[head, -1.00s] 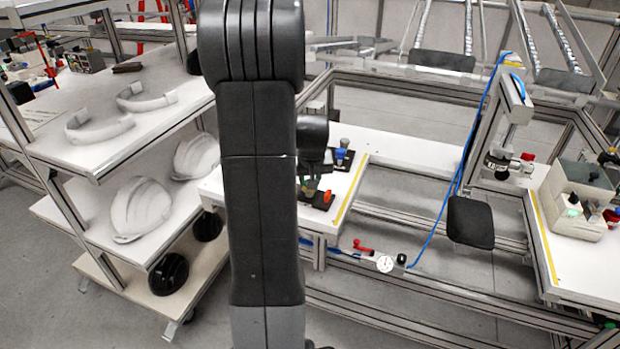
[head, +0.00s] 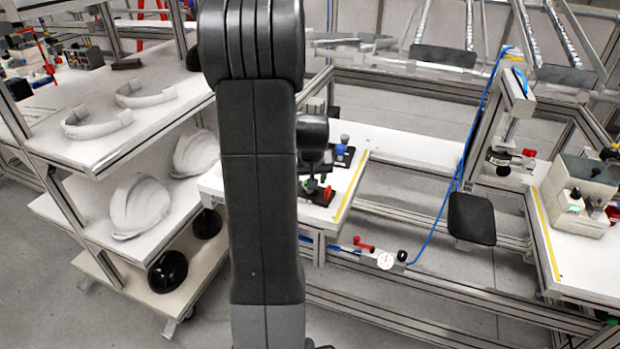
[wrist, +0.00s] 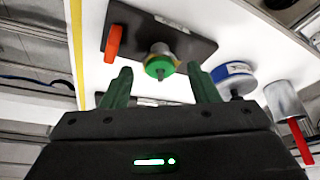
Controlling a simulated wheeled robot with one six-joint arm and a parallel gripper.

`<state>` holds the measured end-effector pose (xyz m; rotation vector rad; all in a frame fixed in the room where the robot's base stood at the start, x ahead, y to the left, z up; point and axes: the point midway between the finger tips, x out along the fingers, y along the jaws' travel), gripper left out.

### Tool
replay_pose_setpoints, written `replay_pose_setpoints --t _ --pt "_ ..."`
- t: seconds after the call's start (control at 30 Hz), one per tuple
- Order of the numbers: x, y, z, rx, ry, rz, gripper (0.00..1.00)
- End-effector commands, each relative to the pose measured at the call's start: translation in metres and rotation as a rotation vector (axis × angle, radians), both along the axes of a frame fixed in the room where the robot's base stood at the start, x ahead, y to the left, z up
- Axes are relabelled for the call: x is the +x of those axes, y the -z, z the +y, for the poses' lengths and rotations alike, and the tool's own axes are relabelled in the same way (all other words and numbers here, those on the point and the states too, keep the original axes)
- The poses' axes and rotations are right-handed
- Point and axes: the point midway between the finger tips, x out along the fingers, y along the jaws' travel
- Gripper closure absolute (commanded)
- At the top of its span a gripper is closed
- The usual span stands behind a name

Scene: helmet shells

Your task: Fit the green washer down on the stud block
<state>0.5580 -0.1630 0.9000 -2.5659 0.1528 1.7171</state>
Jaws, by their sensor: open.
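My gripper (wrist: 159,68) is open in the wrist view, with one green finger on each side of the green washer (wrist: 160,67) and apart from it. The washer is around a thin grey pin in front of a grey cylinder on the dark stud block (wrist: 190,50). I cannot tell whether it sits fully down. An orange upright piece (wrist: 113,43) stands on the same block, left of the washer. In the head view the stud block (head: 318,196) is at the table's front corner, partly hidden by my arm; the washer is too small to make out there.
A blue-and-white round part (wrist: 233,75) and a grey cylinder with a red piece (wrist: 285,100) stand right of the block. A yellow strip (head: 350,188) marks the table edge. A shelf with white helmet shells (head: 140,207) stands at left.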

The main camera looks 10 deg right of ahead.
Motion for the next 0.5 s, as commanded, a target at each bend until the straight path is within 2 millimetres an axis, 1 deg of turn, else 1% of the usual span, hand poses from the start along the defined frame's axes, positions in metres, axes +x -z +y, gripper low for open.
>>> replay_pose_setpoints --t 0.17,0.27,0.5 --pt "-0.005 -0.014 0.001 0.000 0.000 -0.003 0.46" --pt "-0.011 -0.029 0.002 -0.001 0.000 -0.004 0.46" --pt "-0.030 -0.076 0.004 -0.002 0.000 -0.006 0.46"
